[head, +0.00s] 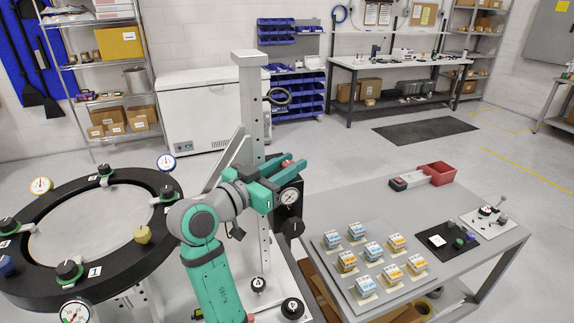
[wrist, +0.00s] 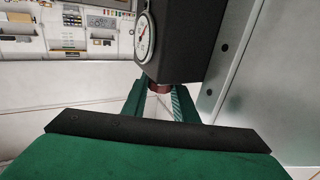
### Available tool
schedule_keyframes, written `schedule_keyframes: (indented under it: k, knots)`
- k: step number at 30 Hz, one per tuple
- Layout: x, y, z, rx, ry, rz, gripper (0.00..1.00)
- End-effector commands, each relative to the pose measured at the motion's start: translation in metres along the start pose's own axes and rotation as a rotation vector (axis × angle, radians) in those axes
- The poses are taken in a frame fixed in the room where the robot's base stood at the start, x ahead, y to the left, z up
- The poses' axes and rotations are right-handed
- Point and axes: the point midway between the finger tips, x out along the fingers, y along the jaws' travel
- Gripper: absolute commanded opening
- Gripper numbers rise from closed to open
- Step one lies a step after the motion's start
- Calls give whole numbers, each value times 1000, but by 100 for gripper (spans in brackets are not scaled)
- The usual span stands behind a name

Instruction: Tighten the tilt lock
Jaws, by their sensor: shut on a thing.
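My gripper (head: 288,168) is teal and reaches to the upright post (head: 250,110) of the fixture. In the wrist view my gripper (wrist: 160,100) has its two fingers on either side of a small reddish-brown knob (wrist: 160,88), shut on it. The knob sits against the end of a black housing (wrist: 185,45) with a white dial gauge (wrist: 144,37). In the head view the gauge (head: 289,200) shows just below my gripper, and a reddish bit (head: 287,162) shows between the fingers. I cannot read any label naming the tilt lock. The fingers partly hide the knob.
A black ring stand (head: 110,262) with knobs and gauges is at left. Black knobs (head: 292,308) sit on the fixture's base.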

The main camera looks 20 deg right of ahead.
Motion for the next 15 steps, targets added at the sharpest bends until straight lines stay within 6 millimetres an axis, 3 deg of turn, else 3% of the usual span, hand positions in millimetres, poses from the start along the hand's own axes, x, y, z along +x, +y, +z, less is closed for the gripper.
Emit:
schedule_keyframes:
  k: [11, 12, 13, 15]
  knots:
    - [1, -1, -1, -1, 3, 0, 3]
    - [1, -1, -1, -1, 2, 0, 35]
    - [1, -1, -1, -1, 2, 0, 43]
    - [0, -1, -1, 0, 2, 0, 45]
